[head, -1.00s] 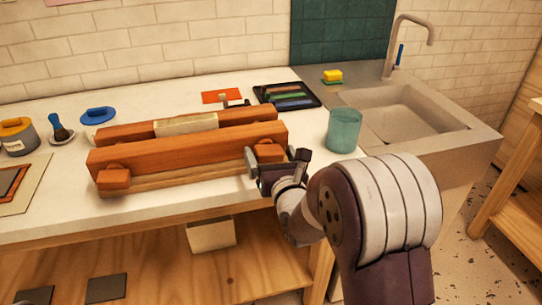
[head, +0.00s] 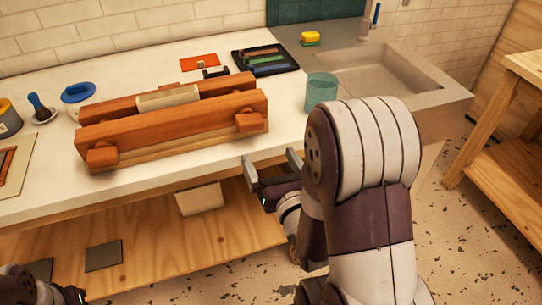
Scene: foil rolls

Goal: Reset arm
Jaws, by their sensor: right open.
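My right gripper (head: 272,168) is open and empty at the front edge of the white counter, to the right of and below the wooden rack. The wooden rack (head: 175,127) stands on the counter and holds a pale roll (head: 168,97) between its two reddish-brown bars. The gripper is apart from the rack's right knob (head: 248,121). Part of my left arm shows at the bottom left corner, with what may be its gripper (head: 72,295) cut by the frame; its jaws cannot be made out.
A teal cup (head: 320,92) stands right of the rack, near my right arm. Behind are a black tray (head: 264,61), an orange sheet (head: 199,62) and the sink (head: 385,80). A blue-lidded pot (head: 78,94) and a brush (head: 40,107) stand left. Open floor lies right of the counter.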

